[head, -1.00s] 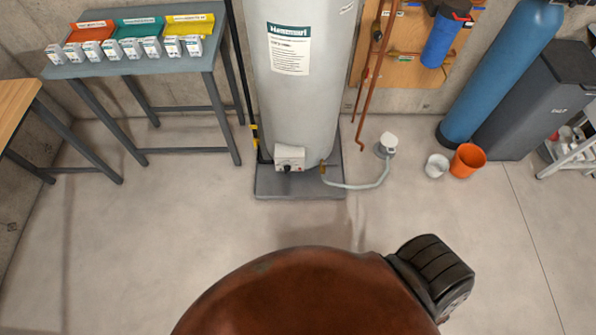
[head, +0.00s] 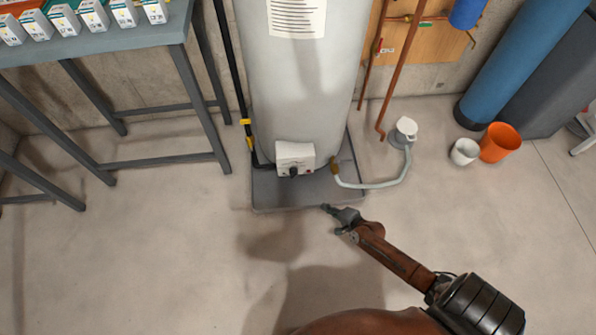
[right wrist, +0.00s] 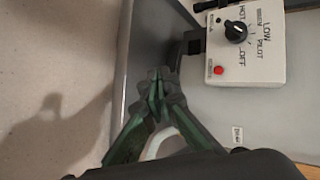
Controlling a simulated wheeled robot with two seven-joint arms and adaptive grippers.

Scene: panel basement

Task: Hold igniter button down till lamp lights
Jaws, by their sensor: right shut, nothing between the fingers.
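The white control box (head: 295,157) is low on the front of the grey water heater (head: 300,100). In the right wrist view the box (right wrist: 273,62) has a black knob (right wrist: 236,33) with HOT, LOW, PILOT and OFF markings, and a small red button (right wrist: 218,70). No lit lamp can be made out. My right gripper (head: 328,208) is shut and empty, below and to the right of the box, apart from it. Its closed fingertips (right wrist: 157,88) show left of the box in the wrist view. My left gripper is out of view.
A grey hose (head: 380,184) curves from the brass drain valve (head: 335,166) to a white-capped pump (head: 404,131). A dark base tray (head: 285,200) lies under the heater. A black gas pipe (head: 232,80) runs down its left. Open floor lies in front.

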